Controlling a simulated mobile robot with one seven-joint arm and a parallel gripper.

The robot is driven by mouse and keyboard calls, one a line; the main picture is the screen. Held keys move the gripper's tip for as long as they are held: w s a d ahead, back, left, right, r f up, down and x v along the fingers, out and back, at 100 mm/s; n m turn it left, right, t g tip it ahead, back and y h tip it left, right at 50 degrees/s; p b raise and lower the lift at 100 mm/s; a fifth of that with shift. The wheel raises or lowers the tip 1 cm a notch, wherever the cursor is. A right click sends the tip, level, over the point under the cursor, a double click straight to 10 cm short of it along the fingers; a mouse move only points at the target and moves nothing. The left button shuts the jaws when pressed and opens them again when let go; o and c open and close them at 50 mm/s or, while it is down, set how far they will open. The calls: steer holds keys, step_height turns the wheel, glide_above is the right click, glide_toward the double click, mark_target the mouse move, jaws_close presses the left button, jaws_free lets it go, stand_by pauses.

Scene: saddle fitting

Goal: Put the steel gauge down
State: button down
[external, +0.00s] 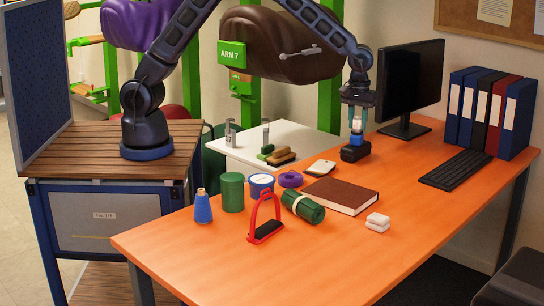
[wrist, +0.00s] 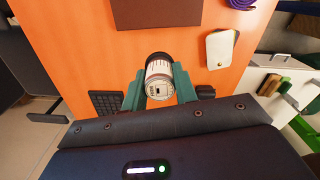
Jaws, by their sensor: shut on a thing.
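My gripper (external: 356,122) is over the back of the orange table, left of the monitor, pointing down. In the wrist view its green fingers (wrist: 160,92) are shut on a short cylinder (wrist: 159,80) with a white and red label and a dark far end. The cylinder does not look like a plain steel gauge. A dark blue and black block (external: 355,151) shows right below the fingers; I cannot tell whether it touches the cylinder. A grey metal tool (external: 300,52) shows against the brown saddle at the back; I cannot tell whether it is the gauge.
The brown book (external: 340,194), white card (external: 320,167), green roll (external: 303,206), red stirrup (external: 265,220) and keyboard (external: 455,170) lie around the table (external: 350,260). The monitor (external: 409,85) stands close to my gripper's right. Bare table lies between book and keyboard.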

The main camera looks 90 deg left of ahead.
steer(key=s+d+m, duration=0.3)
steer(key=s+d, duration=0.6)
steer(key=d, duration=0.4)
steer(key=s+d+m, duration=0.2)
steer(key=s+d, duration=0.7)
steer(key=d, duration=0.3)
steer(key=s+d+m, duration=0.3)
steer(key=s+d, duration=0.3)
steer(key=s, duration=0.6)
steer(key=s+d+m, duration=0.2)
steer(key=s+d, duration=0.5)
steer(key=s, duration=0.5)
steer(key=f, duration=1.9)
steer(key=shift+w+a+f, duration=0.2)
steer(key=shift+f, duration=0.2)
steer(key=shift+f, duration=0.1)
steer(key=c, duration=1.4)
jaws_free()
steer(key=o, duration=0.3)
